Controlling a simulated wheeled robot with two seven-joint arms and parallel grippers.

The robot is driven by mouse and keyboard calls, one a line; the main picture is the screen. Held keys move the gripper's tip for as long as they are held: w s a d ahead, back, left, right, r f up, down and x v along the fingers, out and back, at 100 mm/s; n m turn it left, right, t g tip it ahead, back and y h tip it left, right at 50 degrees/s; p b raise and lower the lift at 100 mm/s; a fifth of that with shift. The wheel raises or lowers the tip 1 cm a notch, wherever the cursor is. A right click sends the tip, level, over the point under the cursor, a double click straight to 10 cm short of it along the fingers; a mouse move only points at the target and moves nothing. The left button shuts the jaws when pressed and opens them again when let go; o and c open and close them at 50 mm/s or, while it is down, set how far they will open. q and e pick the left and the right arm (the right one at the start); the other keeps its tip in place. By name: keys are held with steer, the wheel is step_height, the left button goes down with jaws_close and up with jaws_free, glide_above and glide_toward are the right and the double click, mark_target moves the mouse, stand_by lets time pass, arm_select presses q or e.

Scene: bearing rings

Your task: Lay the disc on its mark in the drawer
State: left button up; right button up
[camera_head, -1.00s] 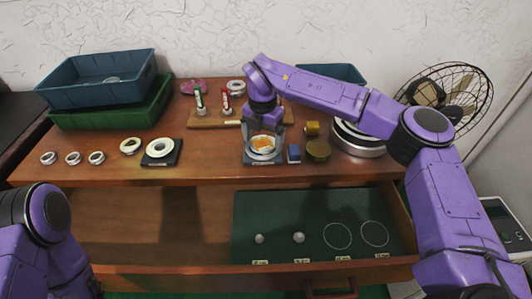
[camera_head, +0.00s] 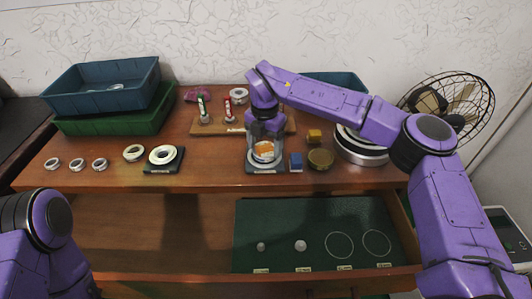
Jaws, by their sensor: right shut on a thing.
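An orange disc (camera_head: 263,147) lies in a pale round holder on a dark square stand (camera_head: 265,168), near the middle of the tabletop. My right gripper (camera_head: 265,153) points straight down over the stand, shut on the disc; its fingers hide part of the disc. The open drawer (camera_head: 150,230) below has a dark green mat (camera_head: 300,222) on its right side. The mat carries two empty outlined circles, a left one (camera_head: 339,245) and a right one (camera_head: 377,244), and two small grey balls (camera_head: 300,246) to their left. Small labels sit along the front. My left gripper is out of view.
Beside the stand are a blue block (camera_head: 296,162), a brass round piece (camera_head: 320,159) and a yellow block (camera_head: 314,136). Several rings (camera_head: 76,164) lie at left, near stacked bins (camera_head: 110,121). A fan (camera_head: 445,105) stands at right. The drawer's left side is bare.

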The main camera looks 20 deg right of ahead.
mark_target(265, 150)
steer(key=shift+r+p, duration=1.25)
steer(key=shift+r, duration=0.9)
